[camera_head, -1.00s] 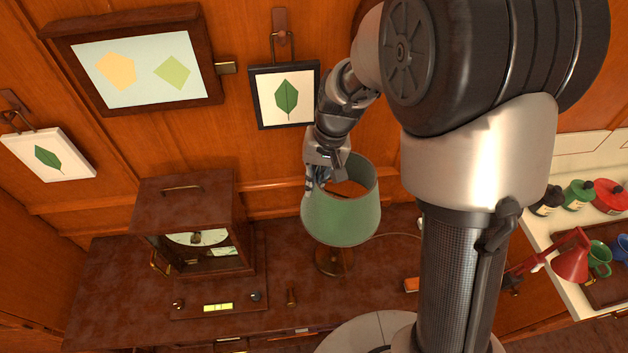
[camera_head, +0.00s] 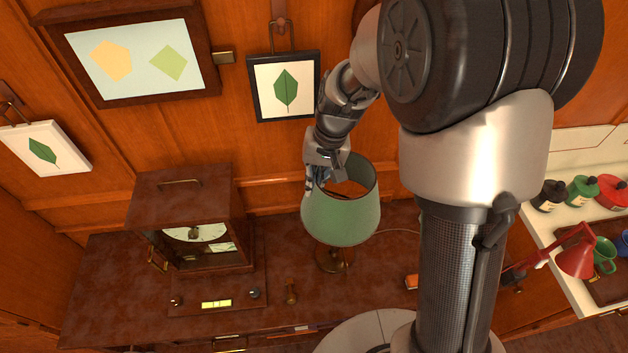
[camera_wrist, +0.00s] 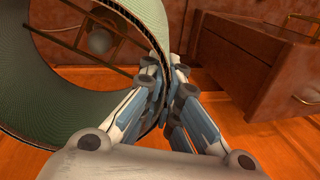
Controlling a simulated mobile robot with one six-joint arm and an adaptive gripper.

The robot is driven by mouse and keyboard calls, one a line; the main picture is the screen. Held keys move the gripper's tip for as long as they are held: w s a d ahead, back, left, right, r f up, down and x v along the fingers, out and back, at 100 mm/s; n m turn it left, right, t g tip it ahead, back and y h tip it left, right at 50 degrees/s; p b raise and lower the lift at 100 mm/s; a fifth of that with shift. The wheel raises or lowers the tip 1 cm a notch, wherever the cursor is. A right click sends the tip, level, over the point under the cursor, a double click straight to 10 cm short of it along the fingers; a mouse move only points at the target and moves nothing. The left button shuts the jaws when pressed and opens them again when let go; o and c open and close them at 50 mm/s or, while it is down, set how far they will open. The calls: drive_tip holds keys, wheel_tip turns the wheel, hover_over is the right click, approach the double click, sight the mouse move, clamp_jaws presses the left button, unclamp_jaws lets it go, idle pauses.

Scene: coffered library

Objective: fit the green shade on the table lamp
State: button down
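The green shade (camera_head: 341,216) is over the top of the table lamp, with the brass lamp base (camera_head: 331,260) showing below it on the dark desk. My gripper (camera_head: 315,183) is at the shade's upper left rim. In the wrist view my gripper (camera_wrist: 170,95) is shut on the rim of the green shade (camera_wrist: 45,85), one finger on each side of the wall. Inside the shade a bulb (camera_wrist: 98,40) and a metal frame show. I cannot tell whether the shade's frame rests on the lamp.
A wooden balance case (camera_head: 190,225) stands on the desk (camera_head: 105,290) left of the lamp; its side is close in the wrist view (camera_wrist: 245,60). Framed pictures (camera_head: 285,87) hang on the wall behind. A red lamp (camera_head: 575,258), jars and mugs are on the right counter.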

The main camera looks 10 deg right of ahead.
drive_tip(key=shift+f+b, duration=3.2)
drive_tip(key=shift+f, duration=0.95)
drive_tip(key=c, duration=1.7)
unclamp_jaws()
drive_tip(key=shift+r, duration=0.1)
drive_tip(key=r, duration=0.4)
drive_tip(key=d+r, duration=0.1)
drive_tip(key=r, duration=0.2)
drive_tip(key=d+r, duration=0.1)
drive_tip(key=r, duration=0.3)
drive_tip(key=shift+s+d+r, duration=0.15)
drive_tip(key=shift+d+r, duration=0.05)
drive_tip(key=shift+r, duration=0.15)
